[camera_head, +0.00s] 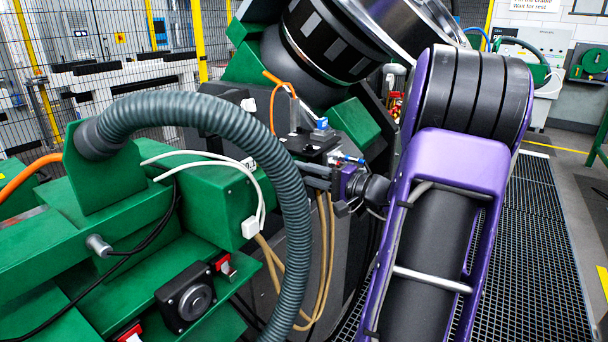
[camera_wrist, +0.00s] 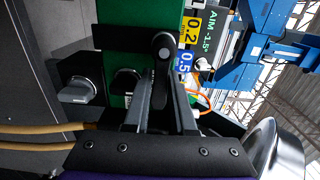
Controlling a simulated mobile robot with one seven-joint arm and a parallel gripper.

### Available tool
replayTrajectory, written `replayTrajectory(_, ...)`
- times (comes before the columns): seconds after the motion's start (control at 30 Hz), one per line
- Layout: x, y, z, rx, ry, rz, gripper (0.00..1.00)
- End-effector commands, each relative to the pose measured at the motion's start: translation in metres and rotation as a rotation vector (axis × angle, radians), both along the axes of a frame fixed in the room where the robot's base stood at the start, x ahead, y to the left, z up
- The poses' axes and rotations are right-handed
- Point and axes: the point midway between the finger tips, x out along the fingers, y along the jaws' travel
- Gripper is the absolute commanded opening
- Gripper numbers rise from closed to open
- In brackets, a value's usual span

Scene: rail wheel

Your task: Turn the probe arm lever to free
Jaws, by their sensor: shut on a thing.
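In the wrist view a dark lever with a rounded black end (camera_wrist: 163,45) stands in front of a green housing (camera_wrist: 135,25). I take it for the probe arm lever. My gripper (camera_wrist: 165,85) is shut on this lever, and its two fingers lie along the lever's sides. In the head view my gripper (camera_head: 312,176) reaches left to the end of the green housing (camera_head: 215,190). The lever itself cannot be made out there. Yellow 0.2 (camera_wrist: 189,30) and blue 0.5 (camera_wrist: 185,60) labels and an "AIM -1.5°" label sit beside the lever.
A thick grey ribbed hose (camera_head: 285,170) arches close to my gripper. Tan hoses (camera_head: 325,250) hang below it. A large dark wheel-like cylinder (camera_head: 335,40) rises behind.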

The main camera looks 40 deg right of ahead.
Motion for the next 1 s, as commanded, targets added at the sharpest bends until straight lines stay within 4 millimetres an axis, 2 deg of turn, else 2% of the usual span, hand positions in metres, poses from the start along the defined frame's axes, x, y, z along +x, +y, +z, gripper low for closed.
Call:
replayTrajectory(0.47,0.0005,-0.0017,0.0032,-0.013,-0.009,-0.004,0.00)
replayTrajectory(0.5,0.0005,-0.0017,0.0033,-0.013,-0.009,-0.005,0.31)
replayTrajectory(0.63,0.0004,-0.0013,0.0027,-0.012,-0.008,-0.003,0.54)
replayTrajectory(1.0,-0.0042,-0.0025,0.0012,-0.010,-0.004,-0.003,0.54)
